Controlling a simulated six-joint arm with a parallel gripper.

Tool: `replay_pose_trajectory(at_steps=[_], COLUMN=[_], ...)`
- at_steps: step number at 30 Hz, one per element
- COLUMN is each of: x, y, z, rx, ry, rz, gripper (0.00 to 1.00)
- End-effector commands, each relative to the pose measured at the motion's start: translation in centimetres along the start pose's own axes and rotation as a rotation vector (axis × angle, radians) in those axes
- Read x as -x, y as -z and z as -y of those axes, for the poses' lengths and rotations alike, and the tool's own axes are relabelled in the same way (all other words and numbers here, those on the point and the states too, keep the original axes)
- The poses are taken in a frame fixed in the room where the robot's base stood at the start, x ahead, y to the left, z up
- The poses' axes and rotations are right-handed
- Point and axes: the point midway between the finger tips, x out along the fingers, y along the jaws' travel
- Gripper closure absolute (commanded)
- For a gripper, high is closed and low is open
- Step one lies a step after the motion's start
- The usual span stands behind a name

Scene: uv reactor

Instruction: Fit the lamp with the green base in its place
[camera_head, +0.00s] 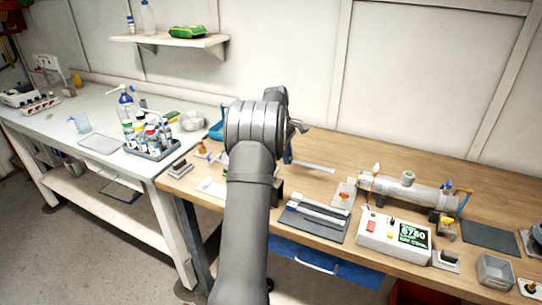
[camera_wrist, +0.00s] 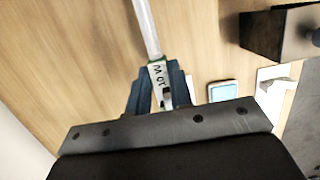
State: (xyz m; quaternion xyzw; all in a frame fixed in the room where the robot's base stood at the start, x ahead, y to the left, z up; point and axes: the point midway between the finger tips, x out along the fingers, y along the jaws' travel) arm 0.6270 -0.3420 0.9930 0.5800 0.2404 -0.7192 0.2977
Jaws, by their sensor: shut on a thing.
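My gripper (camera_wrist: 160,88) has its blue fingers closed on the base of a lamp in the wrist view. The lamp (camera_wrist: 146,28) has a pale glass tube that points away from the fingers, and a white label reading about 10 W with a green edge. In the head view my arm hides most of the gripper, and the lamp's tube (camera_head: 315,167) sticks out to the right over the wooden bench. The metal cylinder of the reactor (camera_head: 405,189) lies on the bench to the right, apart from the lamp.
A dark tray (camera_head: 313,224) with long pale pieces lies at the bench front. A control box (camera_head: 391,237) with a lit display stands before the reactor. The bench's back strip is clear. A bottle rack (camera_head: 152,151) stands left.

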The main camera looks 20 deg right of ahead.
Motion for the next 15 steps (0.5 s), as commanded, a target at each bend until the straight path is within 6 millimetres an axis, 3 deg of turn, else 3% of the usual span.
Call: replay_pose_trajectory(at_steps=[15], x=[-0.04], y=[-0.50], z=[-0.02], rx=[-0.001], ry=[-0.001], rz=[0.001], gripper=[1.00])
